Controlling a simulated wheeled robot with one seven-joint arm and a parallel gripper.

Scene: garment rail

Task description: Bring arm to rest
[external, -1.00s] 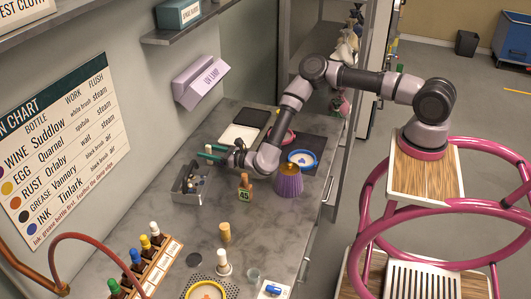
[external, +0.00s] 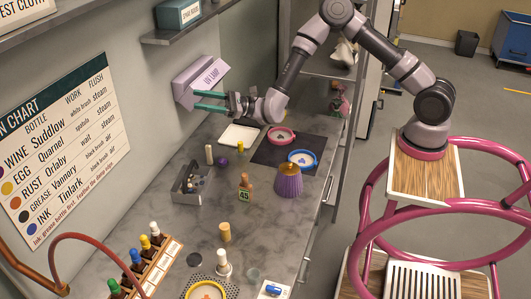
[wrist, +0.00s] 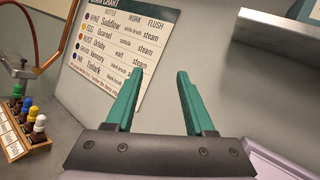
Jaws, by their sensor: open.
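My gripper (external: 211,101) has two green fingers. It is raised above the back of the counter, in front of the lilac wall box (external: 200,77), and points toward the wall on the left. In the wrist view its fingers (wrist: 158,100) are spread apart with nothing between them. Behind them are the bare wall and the wall chart (wrist: 120,50). My arm is bent with its elbow high, over the back of the counter.
On the counter (external: 215,207) are a grey tray (external: 177,197), a purple ribbed cup (external: 288,182), a tag marked 45 (external: 244,196), two ringed dishes and a bottle rack (external: 150,262). A shelf (external: 180,35) juts from the wall above the gripper.

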